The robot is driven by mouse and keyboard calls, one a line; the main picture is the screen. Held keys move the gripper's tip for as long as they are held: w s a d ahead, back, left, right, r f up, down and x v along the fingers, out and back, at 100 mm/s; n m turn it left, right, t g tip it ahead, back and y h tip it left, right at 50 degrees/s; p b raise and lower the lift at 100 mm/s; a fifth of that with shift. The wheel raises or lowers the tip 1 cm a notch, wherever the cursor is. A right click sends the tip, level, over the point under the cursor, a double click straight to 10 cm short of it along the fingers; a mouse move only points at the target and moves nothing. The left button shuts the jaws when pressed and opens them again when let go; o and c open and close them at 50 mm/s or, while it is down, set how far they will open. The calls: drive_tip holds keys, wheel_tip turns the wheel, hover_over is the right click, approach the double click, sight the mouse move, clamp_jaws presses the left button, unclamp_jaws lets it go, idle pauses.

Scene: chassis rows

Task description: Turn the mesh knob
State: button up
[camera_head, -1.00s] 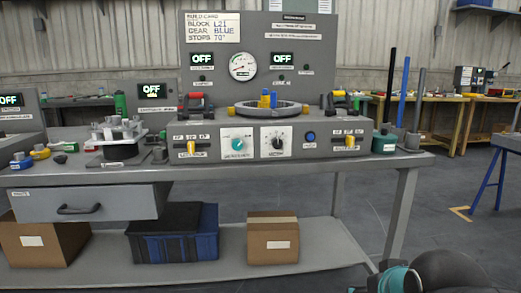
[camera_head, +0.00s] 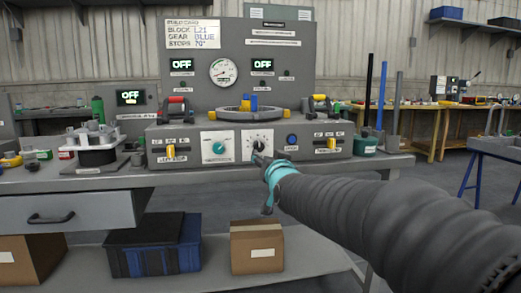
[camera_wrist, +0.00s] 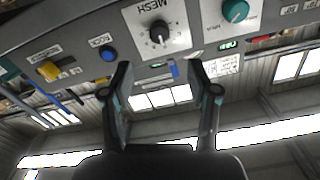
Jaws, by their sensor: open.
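The mesh knob (camera_wrist: 159,32) is a black dial on a white plate marked MESH, on the sloped front of the grey console. In the head view the mesh knob (camera_head: 259,145) is partly hidden behind my gripper (camera_head: 262,162), which reaches in from the lower right. In the wrist view the picture is turned over. There my gripper (camera_wrist: 159,68) has its two dark fingers spread apart, with nothing held between them. The knob lies just beyond the fingertips, and no contact shows.
A teal knob (camera_head: 218,148) sits left of the mesh plate, and a blue button (camera_head: 292,139) to its right. Yellow levers (camera_head: 171,151) stand at the console's sides. A gauge (camera_head: 223,71) and OFF displays are on the upright panel. Parts crowd the bench left.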

sight(259, 148)
drive_tip(key=p+x, duration=0.1)
drive_tip(key=x, duration=1)
drive_tip(key=shift+w+a+f, duration=0.1)
drive_tip(key=shift+w, duration=0.25)
clamp_jaws()
